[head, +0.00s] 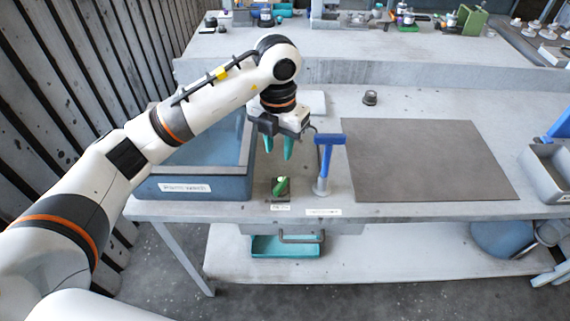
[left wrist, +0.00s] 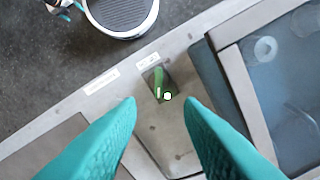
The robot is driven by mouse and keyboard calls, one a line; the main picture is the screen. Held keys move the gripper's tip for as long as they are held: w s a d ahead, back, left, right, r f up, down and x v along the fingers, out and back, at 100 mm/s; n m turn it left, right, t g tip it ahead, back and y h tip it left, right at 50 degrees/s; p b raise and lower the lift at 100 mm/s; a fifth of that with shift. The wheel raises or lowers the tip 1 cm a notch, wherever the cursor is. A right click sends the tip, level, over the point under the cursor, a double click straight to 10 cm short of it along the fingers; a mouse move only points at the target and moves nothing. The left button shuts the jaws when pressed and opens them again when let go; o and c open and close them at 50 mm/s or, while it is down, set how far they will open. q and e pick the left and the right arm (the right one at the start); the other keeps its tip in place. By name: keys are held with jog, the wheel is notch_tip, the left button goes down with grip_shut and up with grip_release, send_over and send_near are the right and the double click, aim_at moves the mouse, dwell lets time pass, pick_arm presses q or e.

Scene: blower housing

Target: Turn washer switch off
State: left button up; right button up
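The washer switch (head: 281,186) is a green knob on a small dark plate near the table's front edge, just right of the blue washer tub (head: 190,188). In the left wrist view the green switch (left wrist: 158,83) lies between and beyond my fingertips, its handle running roughly up and down the picture. My left gripper (head: 278,150) points down above and slightly behind the switch, apart from it. Its two teal fingers are spread and empty, as the left wrist view (left wrist: 161,101) also shows. My right gripper is not in view.
A blue T-shaped handle (head: 328,150) on a grey base stands just right of the switch. A dark mat (head: 430,160) covers the table further right. A grey bin (head: 552,172) stands at the right edge. A teal tray (head: 285,247) sits below the tabletop.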

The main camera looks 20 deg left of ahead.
pick_arm(q)
jog(key=p, duration=0.2)
send_over(279, 185)
jog(key=f, duration=0.4)
jog(key=shift+s+f, duration=0.3)
jog(key=f, duration=0.5)
jog(key=shift+w+f+p, duration=0.2)
jog(key=shift+f+p, duration=0.15)
jog(key=shift+p, duration=0.05)
jog(key=shift+f, duration=0.6)
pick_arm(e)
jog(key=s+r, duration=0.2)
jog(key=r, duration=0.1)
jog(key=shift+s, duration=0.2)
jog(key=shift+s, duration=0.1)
pick_arm(q)
jog(key=shift+c, duration=0.9)
grip_shut()
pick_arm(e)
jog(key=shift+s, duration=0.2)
